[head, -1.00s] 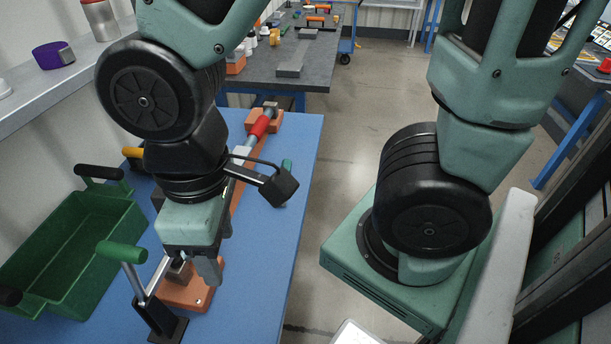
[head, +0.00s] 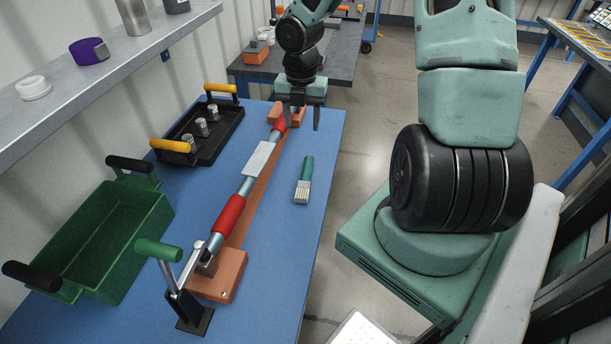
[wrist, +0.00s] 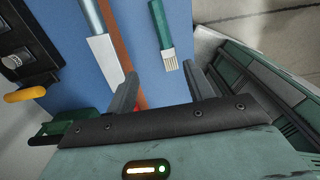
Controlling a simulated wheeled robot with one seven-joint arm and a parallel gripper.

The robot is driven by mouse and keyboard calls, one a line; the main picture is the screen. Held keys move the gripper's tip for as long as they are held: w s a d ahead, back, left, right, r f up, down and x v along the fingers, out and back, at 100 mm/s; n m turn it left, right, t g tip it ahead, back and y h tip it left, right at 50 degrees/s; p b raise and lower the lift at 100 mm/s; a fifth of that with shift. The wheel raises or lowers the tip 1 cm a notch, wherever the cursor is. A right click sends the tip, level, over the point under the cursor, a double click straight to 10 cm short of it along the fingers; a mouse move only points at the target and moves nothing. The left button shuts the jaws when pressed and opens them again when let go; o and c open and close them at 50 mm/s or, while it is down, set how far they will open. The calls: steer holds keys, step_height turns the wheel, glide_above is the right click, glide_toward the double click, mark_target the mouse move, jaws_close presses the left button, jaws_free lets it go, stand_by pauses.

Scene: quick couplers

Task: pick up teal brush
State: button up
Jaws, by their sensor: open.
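The teal brush (head: 306,177) lies flat on the blue table, right of the long coupler assembly, with its pale bristles toward the front. It also shows in the wrist view (wrist: 160,30), top centre, beyond the fingertips. My gripper (head: 302,122) is open and empty above the far end of the table, behind the brush and apart from it. In the wrist view its two fingers (wrist: 165,80) stand wide apart, and the bristle end appears nearer the right finger.
A red and steel coupler bar (head: 246,187) on an orange base runs along the table. A green-handled clamp (head: 180,290) stands in front. A green crate (head: 100,240) and a black tray (head: 210,135) are at left. The table right of the brush is clear.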

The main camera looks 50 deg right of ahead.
steer(key=d+f, duration=0.1)
steer(key=d, duration=0.1)
steer(key=b, duration=0.3)
glide_above(307, 168)
steer(key=shift+n, duration=0.3)
step_height(307, 168, down, 11)
steer(key=shift+a, duration=0.1)
steer(key=shift+f, duration=2.95)
steer(key=c, duration=1.1)
